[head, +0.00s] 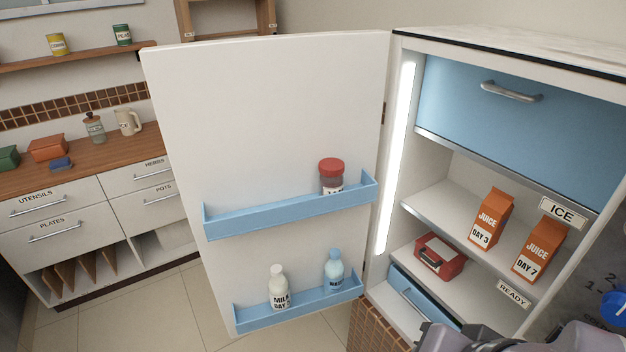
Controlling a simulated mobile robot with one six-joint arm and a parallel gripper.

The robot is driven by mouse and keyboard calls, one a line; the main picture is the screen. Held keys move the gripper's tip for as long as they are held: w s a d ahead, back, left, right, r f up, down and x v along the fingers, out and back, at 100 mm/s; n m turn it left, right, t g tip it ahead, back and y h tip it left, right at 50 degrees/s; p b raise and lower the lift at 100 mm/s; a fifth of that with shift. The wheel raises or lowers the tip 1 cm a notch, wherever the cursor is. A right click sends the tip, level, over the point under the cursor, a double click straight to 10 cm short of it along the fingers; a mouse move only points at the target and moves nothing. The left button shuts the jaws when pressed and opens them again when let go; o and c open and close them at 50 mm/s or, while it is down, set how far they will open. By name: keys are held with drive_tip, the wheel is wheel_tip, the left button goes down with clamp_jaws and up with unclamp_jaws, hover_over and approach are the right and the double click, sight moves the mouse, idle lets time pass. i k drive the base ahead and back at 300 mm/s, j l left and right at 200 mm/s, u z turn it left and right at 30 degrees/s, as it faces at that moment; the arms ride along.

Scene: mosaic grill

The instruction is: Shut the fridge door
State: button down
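The white fridge door (270,110) stands wide open in the head view, swung out to the left of the fridge (408,150). Its inner side faces me, with two blue shelves. The upper blue shelf (270,213) holds a red-capped jar (331,177). The lower blue shelf (300,314) holds a milk bottle (279,288) and a blue bottle (333,268). The door's outer side is hidden. A dark grey part of my arm shows at the bottom right, in front of the fridge's lower part. My gripper's fingers cannot be made out.
Inside the fridge are two orange juice cartons (491,218), a red box (440,256), a blue top compartment (510,120) and a blue drawer (423,299). A counter with drawers (80,209) stands at left. Tiled floor (165,315) is clear there.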

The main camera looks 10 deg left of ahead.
sight(246, 125)
drive_tip(key=i+j+z, duration=0.1)
drive_tip(key=j+z, duration=0.15)
drive_tip(key=j, duration=0.3)
drive_tip(key=j+z, duration=0.2)
drive_tip(key=j, duration=0.3)
drive_tip(key=j+z, duration=0.25)
drive_tip(key=j, duration=0.3)
drive_tip(key=j+z, duration=0.25)
drive_tip(key=j, duration=0.35)
drive_tip(key=j+z, duration=0.2)
drive_tip(key=j, duration=0.3)
drive_tip(key=k+j+z, duration=0.25)
drive_tip(key=j, duration=0.3)
drive_tip(key=k+j+z, duration=0.1)
drive_tip(key=j+z, duration=0.15)
drive_tip(key=j, duration=0.25)
drive_tip(key=k+j+z, duration=0.2)
drive_tip(key=j, duration=0.25)
drive_tip(key=j+z, duration=0.25)
drive_tip(key=j, duration=0.35)
drive_tip(key=i+l, duration=0.2)
drive_tip(key=l, duration=0.15)
drive_tip(key=i+l, duration=0.15)
drive_tip(key=l, duration=0.2)
